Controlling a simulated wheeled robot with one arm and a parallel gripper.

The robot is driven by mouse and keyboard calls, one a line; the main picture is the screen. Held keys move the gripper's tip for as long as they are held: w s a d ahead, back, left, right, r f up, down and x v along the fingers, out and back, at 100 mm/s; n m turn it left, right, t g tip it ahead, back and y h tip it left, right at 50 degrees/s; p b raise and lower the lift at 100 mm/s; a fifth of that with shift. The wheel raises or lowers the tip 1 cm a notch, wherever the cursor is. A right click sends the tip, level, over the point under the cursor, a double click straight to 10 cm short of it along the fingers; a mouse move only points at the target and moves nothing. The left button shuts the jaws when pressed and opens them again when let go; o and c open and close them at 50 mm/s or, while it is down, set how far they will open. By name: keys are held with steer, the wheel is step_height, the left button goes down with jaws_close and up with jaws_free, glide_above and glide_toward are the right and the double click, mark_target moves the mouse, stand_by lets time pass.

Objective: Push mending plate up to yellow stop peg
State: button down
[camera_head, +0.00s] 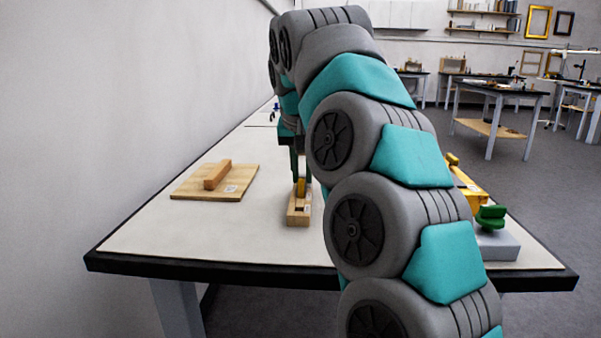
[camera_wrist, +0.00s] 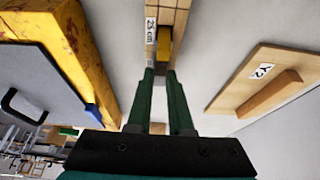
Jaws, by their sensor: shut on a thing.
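My gripper (camera_head: 299,172) has its two green fingers pointing down over a narrow wooden block (camera_head: 298,219) on the table. The fingers also show in the wrist view (camera_wrist: 160,74). The block carries a white label, partly readable as "25 cm" in the wrist view.
A wooden board (camera_head: 233,189) with a raised wooden bar (camera_head: 217,175) lies to the left. At the right, partly behind my arm, a yellow device (camera_head: 467,184) with a green knob (camera_head: 490,217) is by a grey base (camera_head: 497,246). Bare table lies between board and block.

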steer(key=c, duration=0.7)
jaws_free()
steer(key=shift+c, duration=0.2)
